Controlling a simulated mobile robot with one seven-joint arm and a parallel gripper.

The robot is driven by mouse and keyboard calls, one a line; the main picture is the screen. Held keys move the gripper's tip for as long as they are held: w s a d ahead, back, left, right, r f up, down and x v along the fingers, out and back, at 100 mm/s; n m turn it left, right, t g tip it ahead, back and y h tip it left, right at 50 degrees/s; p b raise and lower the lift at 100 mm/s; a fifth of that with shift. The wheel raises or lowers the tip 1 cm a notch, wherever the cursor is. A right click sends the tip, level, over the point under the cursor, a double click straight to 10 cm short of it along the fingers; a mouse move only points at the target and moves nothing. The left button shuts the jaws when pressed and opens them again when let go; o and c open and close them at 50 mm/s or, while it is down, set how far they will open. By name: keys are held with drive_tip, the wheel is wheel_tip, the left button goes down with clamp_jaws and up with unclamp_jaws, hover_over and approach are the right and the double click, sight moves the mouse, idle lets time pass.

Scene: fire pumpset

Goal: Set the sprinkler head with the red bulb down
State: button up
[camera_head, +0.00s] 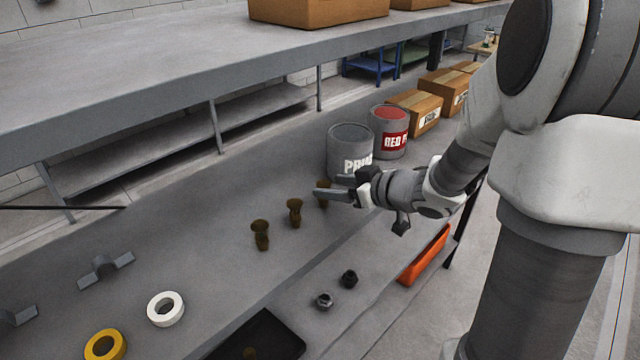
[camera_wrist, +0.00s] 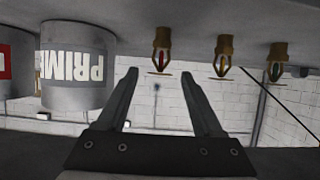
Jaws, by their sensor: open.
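The sprinkler head with the red bulb (camera_wrist: 161,48) is brass. It stands on the grey worktop, which appears upside down at the top of the wrist view. In the head view this sprinkler head (camera_head: 323,198) is partly hidden by my gripper (camera_head: 327,186). My gripper also shows in the wrist view (camera_wrist: 164,84), with its two fingers spread and nothing between them. The sprinkler head is ahead of the fingertips and roughly centred between them, with no visible contact.
Two other brass sprinkler heads stand in a row beside it, one with a yellowish bulb (camera_wrist: 223,58) and one with a green bulb (camera_wrist: 276,62). White tape (camera_head: 165,309) lies farther left.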

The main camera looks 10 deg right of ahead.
drive_tip(key=v, duration=0.5)
drive_tip(key=shift+s+d+r, duration=0.15)
drive_tip(key=shift+s, duration=0.05)
